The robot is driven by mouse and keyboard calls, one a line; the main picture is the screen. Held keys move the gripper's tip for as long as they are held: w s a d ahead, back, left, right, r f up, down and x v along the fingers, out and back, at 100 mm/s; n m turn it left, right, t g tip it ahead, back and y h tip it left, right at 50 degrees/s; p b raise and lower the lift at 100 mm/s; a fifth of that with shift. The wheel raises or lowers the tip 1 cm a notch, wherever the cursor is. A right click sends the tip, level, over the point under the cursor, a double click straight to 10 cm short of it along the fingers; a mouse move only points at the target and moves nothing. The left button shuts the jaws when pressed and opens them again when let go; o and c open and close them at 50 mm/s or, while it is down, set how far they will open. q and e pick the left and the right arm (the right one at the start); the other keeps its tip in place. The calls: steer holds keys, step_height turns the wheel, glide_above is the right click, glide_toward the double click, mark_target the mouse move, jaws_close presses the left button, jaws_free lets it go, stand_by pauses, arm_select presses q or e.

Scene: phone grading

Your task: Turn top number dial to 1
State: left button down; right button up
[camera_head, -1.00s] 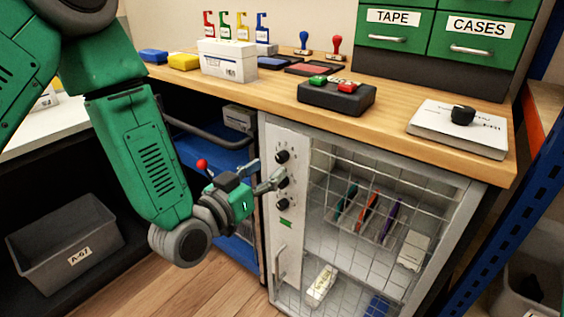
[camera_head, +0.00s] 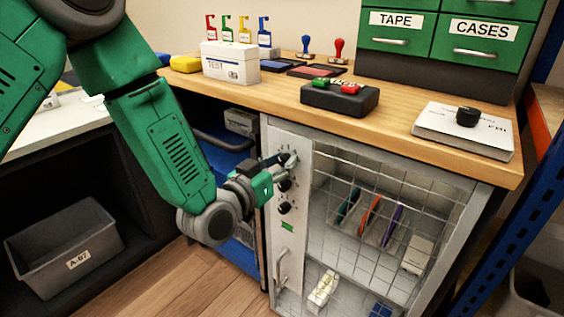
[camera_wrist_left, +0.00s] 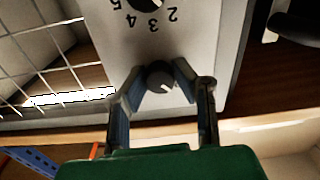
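The top number dial (camera_head: 283,157) is a round black knob on the pale control panel of the cabinet. In the left wrist view this knob (camera_wrist_left: 160,75) sits between my two fingers, with a short white mark toward its lower right. My left gripper (camera_head: 281,161) is at the dial, one finger on each side. The fingers are spread; contact with the knob is not clear. The middle dial (camera_head: 285,185) and bottom dial (camera_head: 284,208) are below. Upside-down numbers 2 to 5 show beside the middle dial (camera_wrist_left: 150,4) in the wrist view. My right gripper is out of view.
A wire-mesh door (camera_head: 380,220) is right of the panel, with a handle (camera_head: 281,270) below the dials. The wooden worktop (camera_head: 395,130) overhangs just above my gripper. A black box with red and green buttons (camera_head: 340,98) stands on it. A grey bin (camera_head: 65,245) is lower left.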

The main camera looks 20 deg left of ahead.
arm_select(q)
steer(key=shift+n, duration=0.3)
steer(key=n+p, duration=0.2)
steer(key=n, duration=0.1)
steer(key=shift+a, duration=0.1)
steer(key=shift+f+n+p, duration=0.1)
steer(key=shift+n+p, duration=0.5)
steer(key=shift+n, duration=1.5)
steer(key=c, duration=1.3)
jaws_free()
steer(key=v, duration=1.2)
steer(key=shift+a, duration=0.1)
